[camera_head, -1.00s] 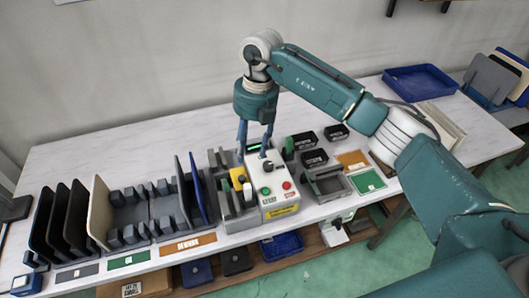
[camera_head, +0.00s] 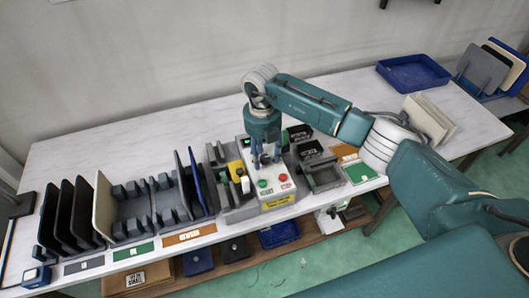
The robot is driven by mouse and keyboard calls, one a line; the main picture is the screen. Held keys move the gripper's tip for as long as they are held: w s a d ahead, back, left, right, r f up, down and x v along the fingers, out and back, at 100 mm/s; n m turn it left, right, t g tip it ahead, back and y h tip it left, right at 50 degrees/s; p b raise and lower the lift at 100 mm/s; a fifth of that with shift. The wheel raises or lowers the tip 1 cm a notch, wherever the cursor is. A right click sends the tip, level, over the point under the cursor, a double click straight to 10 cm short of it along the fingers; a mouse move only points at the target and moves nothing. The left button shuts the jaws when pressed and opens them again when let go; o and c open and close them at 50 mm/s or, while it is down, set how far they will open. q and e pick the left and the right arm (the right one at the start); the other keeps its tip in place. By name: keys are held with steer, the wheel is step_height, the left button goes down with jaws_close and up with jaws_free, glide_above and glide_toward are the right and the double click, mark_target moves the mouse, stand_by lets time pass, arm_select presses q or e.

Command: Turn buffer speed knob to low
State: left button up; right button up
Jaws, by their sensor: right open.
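The control box (camera_head: 277,201) is white and grey, with a green button (camera_head: 263,184), a red button (camera_head: 281,177) and a yellow label on its front. My right gripper (camera_head: 264,164) points down over the box's top, just behind the buttons, with its blue-grey fingers apart. A small dark knob seems to be between or under the fingertips, but they hide most of it. I cannot tell whether they touch it or how it is set. My left gripper is not in view.
Left of the box are a yellow part (camera_head: 235,170) and racks of upright dark panels (camera_head: 60,215). Right of it are small black bins and a grey open tray (camera_head: 321,175). A blue tray (camera_head: 413,72) lies at the back right. The back left tabletop is clear.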

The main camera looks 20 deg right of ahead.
steer(key=shift+c, duration=0.6)
steer(key=shift+f, duration=0.1)
jaws_close()
